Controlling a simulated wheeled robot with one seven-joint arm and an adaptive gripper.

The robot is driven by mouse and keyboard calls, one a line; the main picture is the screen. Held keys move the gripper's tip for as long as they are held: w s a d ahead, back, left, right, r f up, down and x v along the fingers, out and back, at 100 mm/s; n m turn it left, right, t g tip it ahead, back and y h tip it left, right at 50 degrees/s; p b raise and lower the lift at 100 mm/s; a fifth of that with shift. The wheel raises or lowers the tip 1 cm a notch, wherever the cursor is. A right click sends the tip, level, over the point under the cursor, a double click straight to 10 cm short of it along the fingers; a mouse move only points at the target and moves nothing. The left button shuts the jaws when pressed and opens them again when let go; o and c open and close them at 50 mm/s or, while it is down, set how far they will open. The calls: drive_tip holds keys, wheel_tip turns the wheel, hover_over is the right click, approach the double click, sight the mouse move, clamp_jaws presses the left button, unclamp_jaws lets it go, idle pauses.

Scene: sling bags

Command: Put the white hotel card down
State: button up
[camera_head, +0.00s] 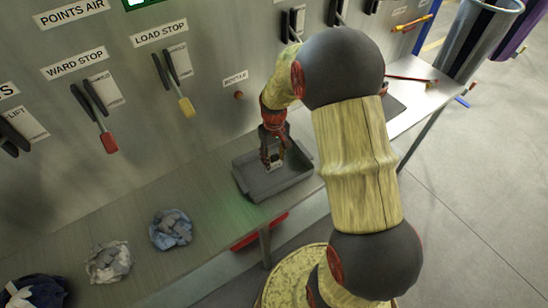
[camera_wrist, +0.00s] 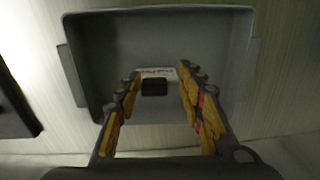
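A small white card (camera_wrist: 158,73) with dark print shows in the wrist view, with a black block (camera_wrist: 154,88) just in front of it. Both appear between my fingertips, over the floor of a grey tray (camera_wrist: 240,50). My gripper (camera_wrist: 160,80) has its yellow fingers spread apart. The left fingertip is close to the card's left edge; a small gap shows at the right. I cannot tell whether the card touches the tray floor. In the head view my gripper (camera_head: 271,163) points down into the tray (camera_head: 252,190), and the card cannot be made out clearly.
Crumpled cloths (camera_head: 171,229) lie on the bench left of the tray. A red tool (camera_head: 410,79) lies at the right. The bench between the cloths and the tray is clear.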

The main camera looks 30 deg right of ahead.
drive_tip(key=shift+o, duration=0.2)
drive_tip(key=shift+r, duration=0.1)
wheel_tip(320, 180, up, 12)
drive_tip(key=p, duration=0.1)
drive_tip(key=s+a+r+t, duration=0.1)
drive_tip(key=s+a+r, duration=0.3)
drive_tip(key=r, duration=0.3)
drive_tip(key=s+a+r+t, duration=0.2)
drive_tip(key=s+a+r, duration=0.15)
drive_tip(key=r, duration=0.25)
drive_tip(key=s+a+r+t, duration=0.1)
drive_tip(key=s+a+r, duration=0.1)
drive_tip(key=s, duration=0.4)
drive_tip(key=s+a+r+t, duration=0.1)
drive_tip(key=s+a+r, duration=0.2)
drive_tip(key=s, duration=0.3)
drive_tip(key=shift+a+t, duration=0.4)
drive_tip(key=shift+a, duration=0.4)
